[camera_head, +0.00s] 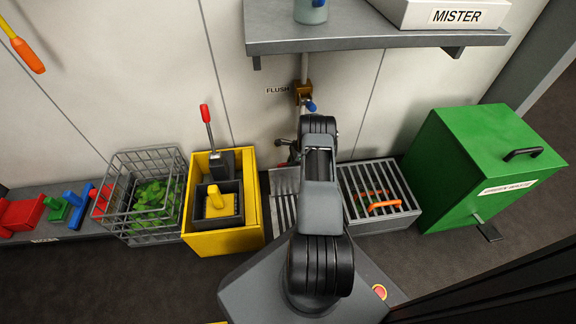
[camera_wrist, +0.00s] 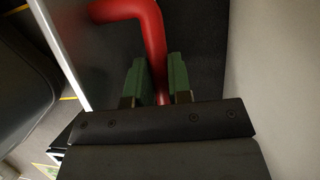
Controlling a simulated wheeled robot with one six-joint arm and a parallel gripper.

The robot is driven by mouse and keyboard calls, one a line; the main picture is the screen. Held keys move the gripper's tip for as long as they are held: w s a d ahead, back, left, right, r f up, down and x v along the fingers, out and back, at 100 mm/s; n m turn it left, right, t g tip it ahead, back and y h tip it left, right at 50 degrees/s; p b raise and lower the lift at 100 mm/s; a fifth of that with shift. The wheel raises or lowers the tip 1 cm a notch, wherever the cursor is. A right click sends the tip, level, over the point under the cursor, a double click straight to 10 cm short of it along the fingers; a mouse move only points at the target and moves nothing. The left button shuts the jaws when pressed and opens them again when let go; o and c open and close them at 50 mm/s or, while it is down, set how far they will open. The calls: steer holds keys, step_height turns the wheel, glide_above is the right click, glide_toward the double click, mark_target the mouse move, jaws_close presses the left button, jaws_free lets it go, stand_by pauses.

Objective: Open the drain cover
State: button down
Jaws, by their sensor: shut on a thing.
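My gripper (camera_wrist: 157,68) is shut on a red bent bar (camera_wrist: 140,10), with one green finger on each side of it. A smooth dark grey panel with a pale edge (camera_wrist: 60,45) lies beside the bar in the wrist view. In the head view my arm hides most of my gripper, and a small dark red part (camera_head: 281,143) shows just left of the arm. A slatted grey grate (camera_head: 284,196) lies left of the arm, partly hidden. I cannot tell for certain whether the red bar belongs to it.
Left are a yellow box (camera_head: 224,240) with a red-tipped lever and a wire basket (camera_head: 120,208). A grey shelf (camera_head: 370,38) overhangs behind.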

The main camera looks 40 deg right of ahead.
steer(key=shift+w+d+r, duration=0.1)
steer(key=shift+w+d, duration=0.2)
steer(key=c, duration=1.3)
jaws_free()
steer(key=shift+o, duration=1.2)
steer(key=shift+a, duration=0.2)
steer(key=shift+s, duration=0.1)
